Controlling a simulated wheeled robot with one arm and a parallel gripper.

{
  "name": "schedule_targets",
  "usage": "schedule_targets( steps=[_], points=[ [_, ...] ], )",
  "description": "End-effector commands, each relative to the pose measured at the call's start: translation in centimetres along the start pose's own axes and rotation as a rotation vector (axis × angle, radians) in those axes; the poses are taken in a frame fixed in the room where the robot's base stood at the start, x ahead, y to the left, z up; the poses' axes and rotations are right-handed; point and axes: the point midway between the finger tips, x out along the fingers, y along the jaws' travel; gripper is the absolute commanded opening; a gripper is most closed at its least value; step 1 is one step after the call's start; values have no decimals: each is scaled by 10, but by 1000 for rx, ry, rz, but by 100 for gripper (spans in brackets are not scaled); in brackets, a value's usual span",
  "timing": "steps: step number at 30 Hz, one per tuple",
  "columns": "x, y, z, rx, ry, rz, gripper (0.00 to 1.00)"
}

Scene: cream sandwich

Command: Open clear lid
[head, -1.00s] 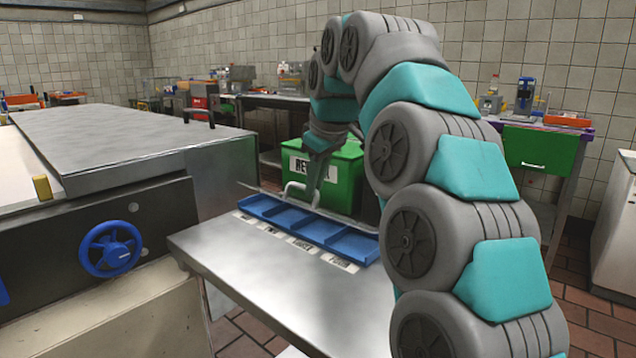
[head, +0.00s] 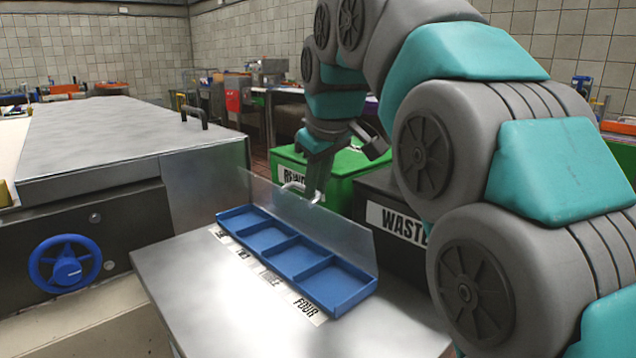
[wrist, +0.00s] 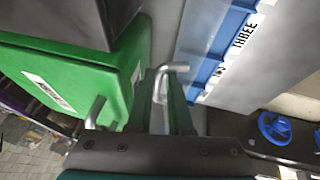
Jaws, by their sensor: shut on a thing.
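The clear lid (head: 335,228) stands raised, nearly upright, along the back edge of the blue tray (head: 345,300). The tray's several compartments are uncovered and look empty. My gripper (head: 313,192) is at the lid's upper edge, shut on its metal handle (head: 294,187). In the wrist view the bent handle (wrist: 175,68) shows between the fingers of my gripper (wrist: 165,95). The exact grip is partly hidden by the fingers.
The steel table (head: 220,300) carries number labels in front of the tray. Behind the lid stand a green bin (head: 345,165) and a dark bin marked WASTE (head: 385,190). A steel machine with a blue handwheel (head: 65,262) is at the left.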

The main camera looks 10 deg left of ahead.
Motion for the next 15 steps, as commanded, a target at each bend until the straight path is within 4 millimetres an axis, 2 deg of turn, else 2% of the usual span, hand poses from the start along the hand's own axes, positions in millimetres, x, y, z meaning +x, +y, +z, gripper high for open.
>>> schedule_targets(
  steps=[1, 14, 15],
  points=[
    [8, 4, 14, 10, -42, -3, 0],
    [9, 3, 16, 10, -45, -4, 0],
    [9, 3, 16, 10, -46, -5, 20]
  ],
)
